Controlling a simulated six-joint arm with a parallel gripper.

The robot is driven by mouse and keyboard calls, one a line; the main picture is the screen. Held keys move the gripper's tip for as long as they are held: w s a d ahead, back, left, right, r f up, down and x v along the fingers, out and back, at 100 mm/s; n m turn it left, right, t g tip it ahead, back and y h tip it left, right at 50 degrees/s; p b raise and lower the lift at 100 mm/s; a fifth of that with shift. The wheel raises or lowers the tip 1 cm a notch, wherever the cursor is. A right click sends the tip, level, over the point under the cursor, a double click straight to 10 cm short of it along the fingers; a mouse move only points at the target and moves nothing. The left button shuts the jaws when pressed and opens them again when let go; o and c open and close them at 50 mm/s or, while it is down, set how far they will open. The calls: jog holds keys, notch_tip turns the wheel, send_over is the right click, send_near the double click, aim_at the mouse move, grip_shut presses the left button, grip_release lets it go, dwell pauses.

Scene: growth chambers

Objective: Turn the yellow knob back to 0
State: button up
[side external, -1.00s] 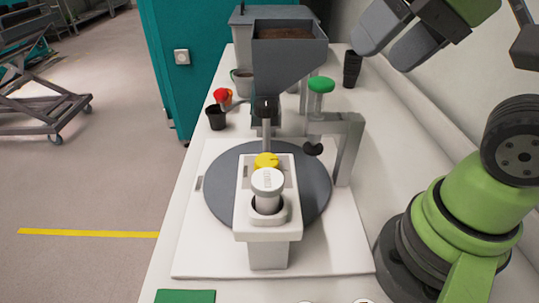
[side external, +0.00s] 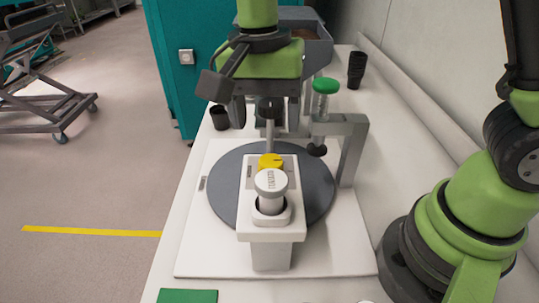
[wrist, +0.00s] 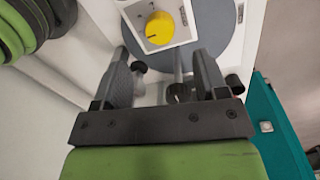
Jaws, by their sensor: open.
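My gripper (side external: 272,112) hangs over the far side of the turntable, beyond the knob. In the wrist view my gripper (wrist: 163,76) has its two grey fingers wide apart and nothing between them held. The knob lies ahead of the fingertips, not touched.
A post with a green cap (side external: 325,88) and a grey bracket (side external: 352,150) stand right of my gripper. A grey hopper (side external: 318,50) is behind it. A green mat (side external: 186,296) lies at the front left.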

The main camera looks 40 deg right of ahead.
aim_at(270, 161)
jog(key=f, duration=0.7)
jog(key=shift+s+d+f, duration=0.15)
jog(key=shift+s+f, duration=0.05)
jog(key=shift+f, duration=0.1)
jog(key=c, duration=0.9)
